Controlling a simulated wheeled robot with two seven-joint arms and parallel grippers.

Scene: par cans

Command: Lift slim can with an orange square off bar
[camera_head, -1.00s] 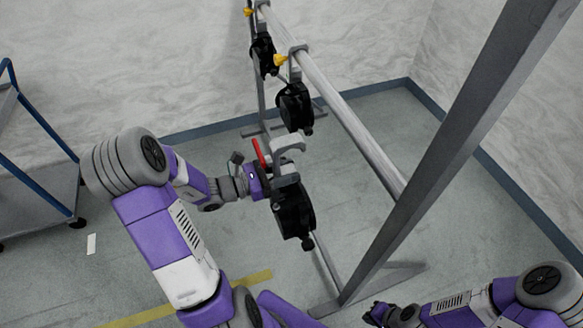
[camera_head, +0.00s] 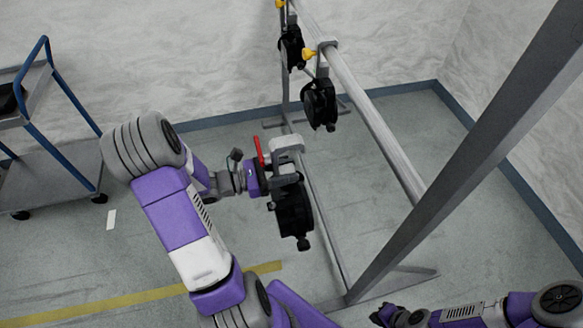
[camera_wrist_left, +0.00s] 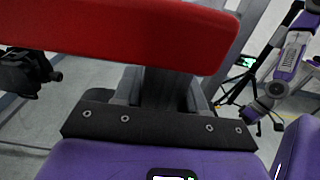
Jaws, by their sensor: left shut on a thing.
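A black can (camera_head: 293,212) hangs below a grey hook clamp (camera_head: 286,144), left of the bar (camera_head: 372,120) and apart from it in the head view. My left gripper (camera_head: 270,172) is shut on this can's clamp. No orange square shows on the can, so I cannot confirm its marking. In the left wrist view, a red piece (camera_wrist_left: 120,35) crosses the top, with a grey part (camera_wrist_left: 165,88) behind it; the can is hidden there. My right gripper (camera_head: 384,315) is dark and small at the bottom edge; its jaws are unclear.
A thick grey post (camera_head: 455,150) stands at the right. A blue-framed cart (camera_head: 60,180) stands at the left.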

